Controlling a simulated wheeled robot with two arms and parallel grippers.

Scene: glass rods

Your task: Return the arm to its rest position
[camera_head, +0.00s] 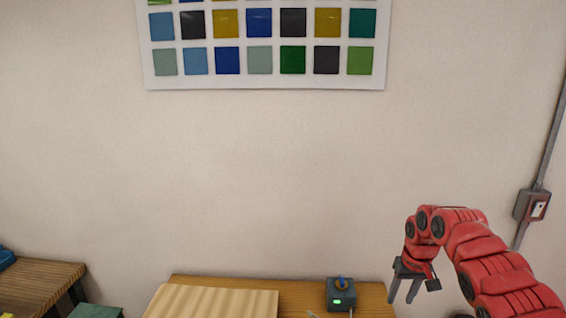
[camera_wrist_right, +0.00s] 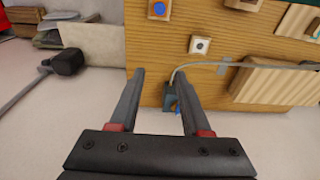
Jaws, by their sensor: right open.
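My right arm is red, and its dark gripper (camera_head: 403,298) hangs at the lower right, fingers pointing down. The fingers are apart with nothing between them. In the right wrist view, the two fingers (camera_wrist_right: 159,75) reach forward, also apart and empty. The gripper is in the air to the right of a small dark box (camera_head: 340,299) with a green light and a blue-and-yellow top. My left gripper is not in view.
The box stands on a wooden table (camera_head: 373,293) beside a ribbed wooden board (camera_head: 215,302). A grey cable (camera_wrist_right: 205,64) crosses the tabletop. A slatted bench (camera_head: 35,282) is at far left. The wall above is clear except for a tile chart (camera_head: 265,83) and a switch box (camera_head: 533,206).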

